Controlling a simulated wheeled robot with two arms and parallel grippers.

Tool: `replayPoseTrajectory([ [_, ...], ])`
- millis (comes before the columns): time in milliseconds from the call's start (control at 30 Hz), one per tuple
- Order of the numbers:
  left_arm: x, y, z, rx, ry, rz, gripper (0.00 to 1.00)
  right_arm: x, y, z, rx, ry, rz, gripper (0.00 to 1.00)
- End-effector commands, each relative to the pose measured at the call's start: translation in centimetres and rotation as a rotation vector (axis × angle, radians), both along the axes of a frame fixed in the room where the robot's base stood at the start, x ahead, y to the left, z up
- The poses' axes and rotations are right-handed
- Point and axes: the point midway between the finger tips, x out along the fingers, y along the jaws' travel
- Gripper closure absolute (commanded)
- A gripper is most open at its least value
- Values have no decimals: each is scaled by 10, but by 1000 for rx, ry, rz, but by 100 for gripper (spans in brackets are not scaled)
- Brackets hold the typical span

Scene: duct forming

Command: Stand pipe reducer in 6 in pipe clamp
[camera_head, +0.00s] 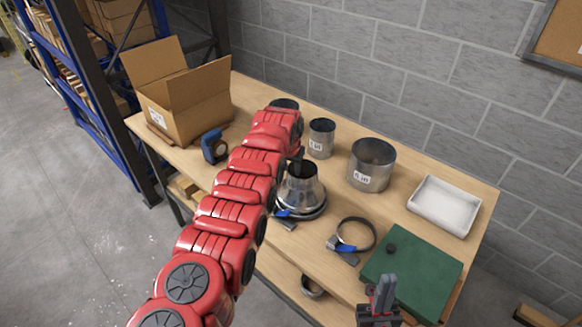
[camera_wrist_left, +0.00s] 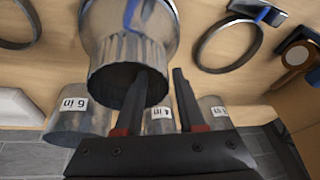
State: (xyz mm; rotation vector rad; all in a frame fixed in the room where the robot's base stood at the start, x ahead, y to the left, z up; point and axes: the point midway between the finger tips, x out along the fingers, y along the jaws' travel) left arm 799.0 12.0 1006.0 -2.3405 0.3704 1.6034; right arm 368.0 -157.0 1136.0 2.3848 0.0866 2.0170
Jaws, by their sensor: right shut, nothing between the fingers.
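The shiny metal pipe reducer (camera_head: 303,192) stands upright on the table, wide end down and narrow opening up. A clamp ring with a blue handle (camera_head: 284,213) shows at the reducer's base and appears to surround it. The left wrist view shows the reducer (camera_wrist_left: 122,50) close up, but its base is out of frame. My left gripper (camera_wrist_left: 160,85) is open at the narrow rim, with one finger over the opening and the other outside the wall. In the head view, my left arm hides part of the reducer. My right gripper (camera_head: 385,285) is shut and empty at the front.
Another clamp (camera_head: 356,234) lies right of the reducer, near a green case (camera_head: 412,272). Labelled pipes (camera_head: 371,166) stand behind, with a white tray (camera_head: 444,206) at right. A cardboard box (camera_head: 185,103) and blue tool (camera_head: 214,146) are at left. Another clamp (camera_wrist_left: 230,45) shows in the wrist view.

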Motion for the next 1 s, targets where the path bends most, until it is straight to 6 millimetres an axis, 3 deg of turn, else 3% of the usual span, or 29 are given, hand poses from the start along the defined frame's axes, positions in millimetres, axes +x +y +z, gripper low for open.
replayPoseTrajectory([
  [267, 0, 0, 2, -2, -1, 1, 62, 0, 0, 2, 0, 0, 0, 100],
  [667, -10, 0, 30, 1, -2, -2, 62, 0, 0, 24, 0, 0, 0, 100],
  [867, -19, 3, 49, 0, -4, -1, 62, 0, 0, 8, 0, 0, 0, 100],
  [1000, -29, 4, 77, -2, -9, 0, 62, 0, 0, -5, 0, 0, 0, 100],
])
